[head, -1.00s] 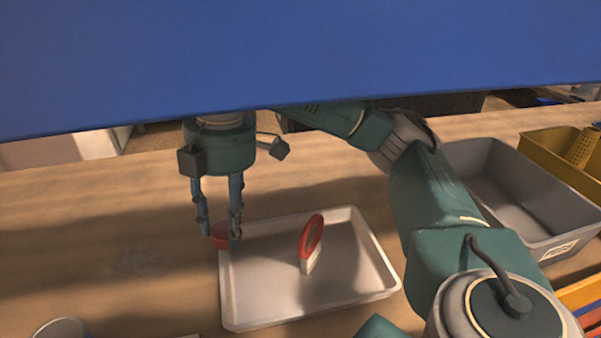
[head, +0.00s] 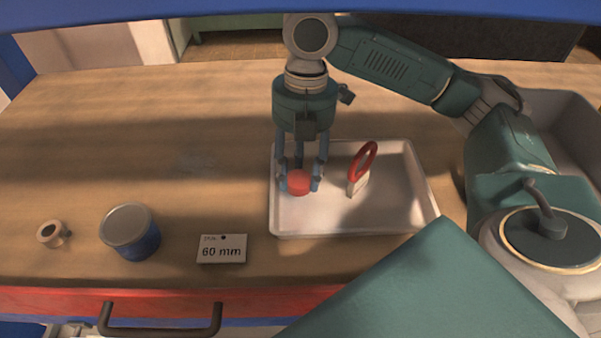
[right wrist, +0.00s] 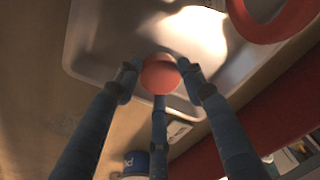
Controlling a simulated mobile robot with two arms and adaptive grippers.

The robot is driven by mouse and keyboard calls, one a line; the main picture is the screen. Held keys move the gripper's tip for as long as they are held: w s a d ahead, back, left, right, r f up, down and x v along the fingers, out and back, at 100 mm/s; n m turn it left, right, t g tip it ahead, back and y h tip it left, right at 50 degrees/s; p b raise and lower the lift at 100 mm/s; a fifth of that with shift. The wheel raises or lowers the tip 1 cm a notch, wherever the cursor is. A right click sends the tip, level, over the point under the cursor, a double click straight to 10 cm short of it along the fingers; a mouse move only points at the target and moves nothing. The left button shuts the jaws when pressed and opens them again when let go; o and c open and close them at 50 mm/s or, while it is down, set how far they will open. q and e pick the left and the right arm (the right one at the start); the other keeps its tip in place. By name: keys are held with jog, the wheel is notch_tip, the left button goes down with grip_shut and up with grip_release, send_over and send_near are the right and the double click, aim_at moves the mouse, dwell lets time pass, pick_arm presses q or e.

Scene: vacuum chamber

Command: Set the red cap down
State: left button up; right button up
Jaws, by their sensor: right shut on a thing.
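The red cap (head: 299,183) is between the fingers of my right gripper (head: 301,188), which is shut on it. In the head view, cap and fingertips appear over the left part of the white tray (head: 350,226). I cannot tell whether the cap touches the tray floor. In the right wrist view, the cap (right wrist: 160,74) sits between three blue-grey fingers, with the tray (right wrist: 85,62) behind it. My left gripper is not in view.
A red ring on a pale base (head: 364,162) stands upright in the tray, right of the cap. A "60 mm" card (head: 221,249), a blue tin (head: 131,232) and a small pale ring-shaped part (head: 53,234) lie left of the tray. A grey bin (head: 575,125) is at right.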

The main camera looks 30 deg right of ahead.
aim_at(303, 173)
jog(key=shift+f, duration=0.85)
jog(key=shift+f, duration=0.1)
jog(key=o, duration=0.6)
jog(key=shift+o, duration=0.2)
notch_tip(303, 173, up, 12)
jog(key=d, duration=0.1)
jog(key=shift+w+p, duration=0.35)
jog(key=shift+p, duration=0.1)
jog(key=shift+d, duration=0.1)
